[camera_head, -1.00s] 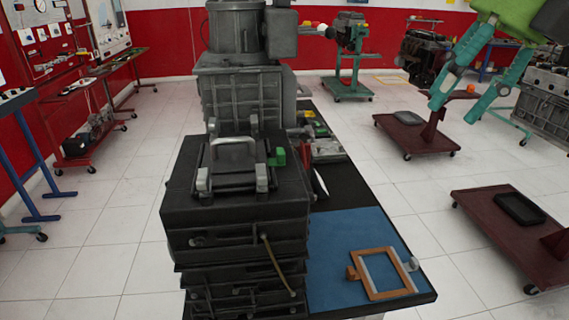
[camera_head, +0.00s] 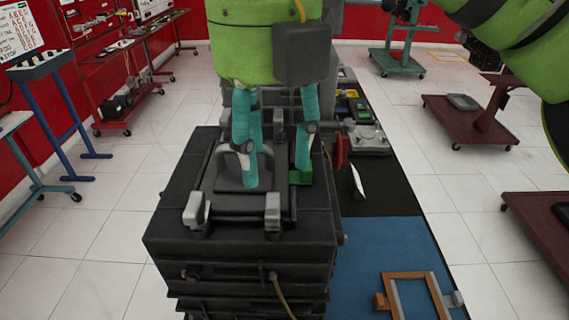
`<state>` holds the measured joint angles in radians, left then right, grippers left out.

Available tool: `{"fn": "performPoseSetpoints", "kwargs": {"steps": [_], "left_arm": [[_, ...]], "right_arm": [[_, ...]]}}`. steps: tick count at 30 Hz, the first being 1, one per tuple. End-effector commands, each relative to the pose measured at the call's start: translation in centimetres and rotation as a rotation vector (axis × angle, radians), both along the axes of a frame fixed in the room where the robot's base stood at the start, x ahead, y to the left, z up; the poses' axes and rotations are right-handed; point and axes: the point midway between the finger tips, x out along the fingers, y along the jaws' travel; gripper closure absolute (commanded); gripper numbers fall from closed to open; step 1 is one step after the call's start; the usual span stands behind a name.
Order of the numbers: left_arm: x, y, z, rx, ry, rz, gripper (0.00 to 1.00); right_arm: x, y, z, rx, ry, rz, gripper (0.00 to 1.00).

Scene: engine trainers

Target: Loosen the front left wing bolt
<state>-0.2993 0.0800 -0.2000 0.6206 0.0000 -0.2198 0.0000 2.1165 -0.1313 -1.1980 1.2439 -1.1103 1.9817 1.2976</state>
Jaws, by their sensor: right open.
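The front left wing bolt (camera_head: 195,211) appears to be the pale grey upright piece at the front left of the black frame on top of the dark engine unit (camera_head: 240,250). A similar pale piece (camera_head: 272,211) stands at the front right. My right gripper (camera_head: 277,172) points down over the frame, behind these two front pieces. Its teal fingers are spread apart, with nothing seen between them. Its left finger overlaps the grey handle (camera_head: 232,182) in the picture; whether they touch cannot be told. My left gripper is not in view.
An orange and grey rectangular frame (camera_head: 408,297) lies on the blue mat (camera_head: 385,250) to the right. A red part (camera_head: 341,150) stands beside the unit. Carts line the left wall; open floor lies left.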

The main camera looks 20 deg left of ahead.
Motion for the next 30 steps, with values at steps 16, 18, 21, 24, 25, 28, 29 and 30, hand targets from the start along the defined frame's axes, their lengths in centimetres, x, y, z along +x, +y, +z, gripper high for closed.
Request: {"fn": "performPoseSetpoints", "kwargs": {"steps": [16,18,21,24,25,28,29,30], "left_arm": [[-0.1,0.0,0.6,0.000,0.002,0.000,0.60],[-0.1,0.0,0.6,0.000,0.002,0.000,0.60],[-0.1,0.0,0.6,0.000,0.002,0.000,0.60],[-0.1,0.0,0.5,-0.001,0.002,0.000,0.60],[-0.1,0.0,0.5,-0.001,0.002,0.000,0.60],[-0.1,0.0,0.5,-0.001,0.002,0.000,0.60],[-0.1,0.0,0.5,-0.001,0.002,0.000,0.60],[-0.1,0.0,0.5,-0.001,0.002,0.000,0.60]], "right_arm": [[-0.1,0.0,-6.6,-0.002,0.002,0.002,0.51],[-0.1,0.0,-6.9,-0.001,0.001,0.002,0.51],[-0.1,0.0,-7.0,0.000,0.000,0.001,0.51],[-0.1,0.0,-7.0,0.000,0.000,0.001,0.51],[0.0,0.0,-7.0,0.000,0.000,0.001,0.51],[0.0,0.0,-7.0,0.000,0.000,0.001,0.83],[0.0,0.0,-7.0,0.000,0.000,0.001,0.95],[0.0,0.0,-7.0,-0.001,0.000,0.001,1.00]]}}
